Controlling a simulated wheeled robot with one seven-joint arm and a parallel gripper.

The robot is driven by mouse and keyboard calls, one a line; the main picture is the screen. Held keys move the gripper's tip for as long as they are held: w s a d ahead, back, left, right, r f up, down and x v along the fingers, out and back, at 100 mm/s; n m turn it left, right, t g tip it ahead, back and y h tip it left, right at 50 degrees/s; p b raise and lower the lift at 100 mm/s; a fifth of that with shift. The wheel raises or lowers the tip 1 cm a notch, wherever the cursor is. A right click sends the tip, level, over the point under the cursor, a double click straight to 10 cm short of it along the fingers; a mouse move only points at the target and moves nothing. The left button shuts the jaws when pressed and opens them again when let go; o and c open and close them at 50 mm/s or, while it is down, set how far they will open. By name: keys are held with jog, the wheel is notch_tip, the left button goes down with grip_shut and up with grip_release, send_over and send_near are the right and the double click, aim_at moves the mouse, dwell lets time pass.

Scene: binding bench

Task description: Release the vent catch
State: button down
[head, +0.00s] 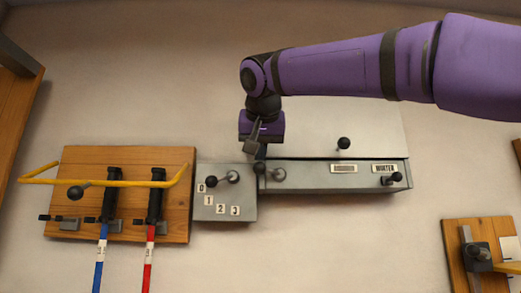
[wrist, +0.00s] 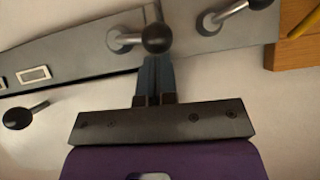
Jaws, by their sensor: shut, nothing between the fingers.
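A long grey strip (head: 315,175) runs below a pale panel (head: 380,125) on the wall. A lever with a black knob (head: 259,168) stands at the strip's left end; this knob shows in the wrist view (wrist: 156,38). A second lever knob (head: 396,178) is at the strip's right end, under a "WINTER" label (head: 385,168). I cannot tell which lever is the vent catch. My gripper (head: 259,152) is shut and empty, just above the left knob. In the wrist view its fingers (wrist: 154,75) reach up close to that knob; contact is unclear.
A grey box (head: 240,208) marked 0 to 3 has its own black-knobbed lever (head: 232,177), close left of my gripper. A knob (head: 343,143) sticks out from the pale panel. A wooden board (head: 175,225) at left carries a yellow bar (head: 125,183) and hoses.

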jog(key=shift+a+f+n+h, duration=0.25)
jog(key=shift+n+h, duration=0.05)
jog(key=shift+h, duration=0.1)
notch_tip(320, 180, down, 8)
jog(key=n+t+h, duration=0.2)
jog(key=n+h, duration=0.6)
jog(key=shift+r+n, duration=0.15)
jog(key=shift+n, duration=0.15)
dwell(0.5)
jog(key=shift+a, duration=0.1)
dwell(0.5)
